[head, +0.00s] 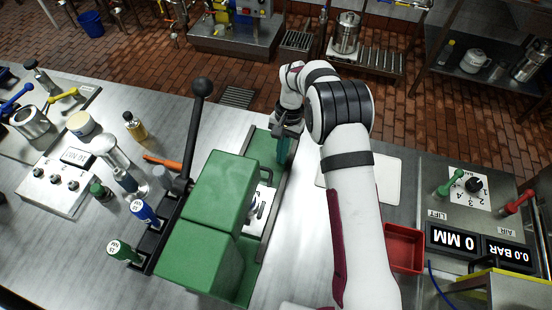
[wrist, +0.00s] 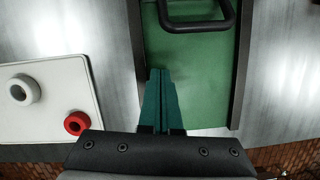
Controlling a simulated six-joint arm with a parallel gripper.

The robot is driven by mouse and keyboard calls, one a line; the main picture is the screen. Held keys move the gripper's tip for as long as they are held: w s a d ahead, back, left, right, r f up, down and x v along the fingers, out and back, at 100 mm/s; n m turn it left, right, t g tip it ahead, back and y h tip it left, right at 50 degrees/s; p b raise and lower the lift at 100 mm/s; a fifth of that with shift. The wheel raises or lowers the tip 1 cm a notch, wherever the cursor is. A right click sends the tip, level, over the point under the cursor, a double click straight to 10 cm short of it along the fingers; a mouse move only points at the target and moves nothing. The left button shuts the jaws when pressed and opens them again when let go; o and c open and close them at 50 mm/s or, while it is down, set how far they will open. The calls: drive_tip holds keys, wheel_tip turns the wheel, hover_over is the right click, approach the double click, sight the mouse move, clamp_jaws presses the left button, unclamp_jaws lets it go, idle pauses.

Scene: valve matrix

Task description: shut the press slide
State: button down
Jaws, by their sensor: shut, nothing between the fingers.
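The green press (head: 220,205) stands on the steel bench, with a black lever on its left side. Its slide bed shows as a flat green plate between dark rails, and in the wrist view the plate (wrist: 190,75) fills the middle. A black loop handle (wrist: 198,27) crosses the top of the wrist view; in the head view it is small, near the press body. My gripper (head: 283,158) is over the far end of the bed. Its teal fingers (wrist: 160,75) are together and empty, pointing toward the handle but apart from it. The press housing hides part of the slide.
A white board (wrist: 45,100) lies beside the bed, with a white ring (wrist: 22,90) and a red ring (wrist: 76,123). A red bin (head: 403,247) and display panels (head: 453,240) are at right. The black lever (head: 192,140) stands upright at left. Bare bench separates bed and board.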

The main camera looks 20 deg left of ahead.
sight(268, 188)
drive_tip(key=shift+s+a+r, duration=0.1)
drive_tip(key=shift+s+r, duration=0.15)
drive_tip(key=shift+s, duration=0.35)
drive_tip(key=shift+s+a+r, duration=0.1)
drive_tip(key=shift+s+r, duration=0.15)
drive_tip(key=shift+s, duration=0.4)
drive_tip(key=shift+s+a+r, duration=0.1)
drive_tip(key=shift+s+r, duration=0.15)
drive_tip(key=shift+s, duration=0.35)
drive_tip(key=shift+s, duration=0.1)
drive_tip(key=shift+s, duration=2.35)
drive_tip(key=w, duration=0.4)
drive_tip(key=shift+w+d+f, duration=0.25)
drive_tip(key=shift+d+f, duration=0.1)
drive_tip(key=shift+f, duration=0.05)
drive_tip(key=v, duration=0.9)
drive_tip(key=s+d+r+m+t, duration=0.1)
drive_tip(key=s+d+r+m, duration=0.1)
drive_tip(key=s+d+r, duration=0.8)
drive_tip(key=s+d+t, duration=0.1)
drive_tip(key=s+d, duration=0.2)
drive_tip(key=s, duration=0.5)
drive_tip(key=s+d+m+y, duration=0.1)
drive_tip(key=s+d, duration=0.3)
drive_tip(key=s, duration=0.4)
drive_tip(key=shift+d+r+m+t, duration=0.2)
drive_tip(key=shift+d+m+t, duration=0.1)
drive_tip(key=shift+t, duration=0.1)
